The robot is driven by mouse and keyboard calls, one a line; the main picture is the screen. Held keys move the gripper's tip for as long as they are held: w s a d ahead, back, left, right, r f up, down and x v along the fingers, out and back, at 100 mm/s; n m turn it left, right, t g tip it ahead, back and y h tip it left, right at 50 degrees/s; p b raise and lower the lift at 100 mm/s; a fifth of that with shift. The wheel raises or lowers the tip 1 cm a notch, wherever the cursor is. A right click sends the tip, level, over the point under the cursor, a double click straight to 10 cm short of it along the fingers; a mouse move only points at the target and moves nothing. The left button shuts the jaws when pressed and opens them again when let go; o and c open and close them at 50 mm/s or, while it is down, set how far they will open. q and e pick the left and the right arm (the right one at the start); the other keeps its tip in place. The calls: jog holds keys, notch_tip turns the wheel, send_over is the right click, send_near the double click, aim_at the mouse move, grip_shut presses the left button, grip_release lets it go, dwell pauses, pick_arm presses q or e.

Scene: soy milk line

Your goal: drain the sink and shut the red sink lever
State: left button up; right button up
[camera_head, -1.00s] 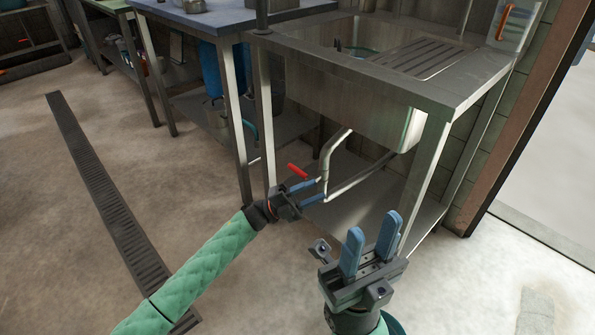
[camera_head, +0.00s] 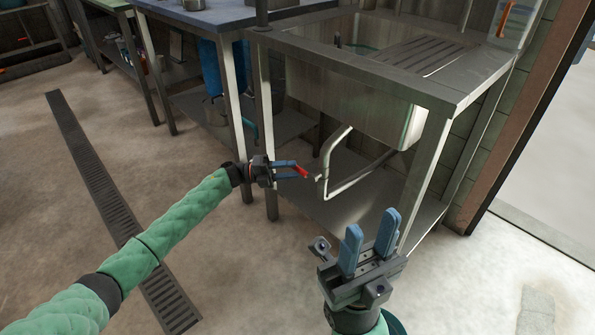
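The red sink lever (camera_head: 302,171) sits beside the bent drain pipe (camera_head: 327,165) under the steel sink (camera_head: 345,98). My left gripper (camera_head: 296,170) is at the lever, with its two blue fingers apart. The lever's red end shows at the fingertips, partly covered by them; I cannot tell whether the fingers touch it. My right gripper (camera_head: 371,238) is open and empty, fingers pointing up, in front of the sink stand. The front wall hides most of the basin's inside, so the water level cannot be told.
The sink stand's front leg (camera_head: 426,185) and lower shelf (camera_head: 350,200) are close to both grippers. A blue-topped table (camera_head: 215,18) stands to the left. A floor drain grate (camera_head: 110,205) runs along the open floor at left.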

aim_at(298, 169)
pick_arm(q)
jog(key=shift+d+r, duration=0.15)
jog(key=shift+d, duration=0.6)
jog(key=shift+d+r, duration=0.1)
jog(key=shift+d, duration=0.65)
grip_shut()
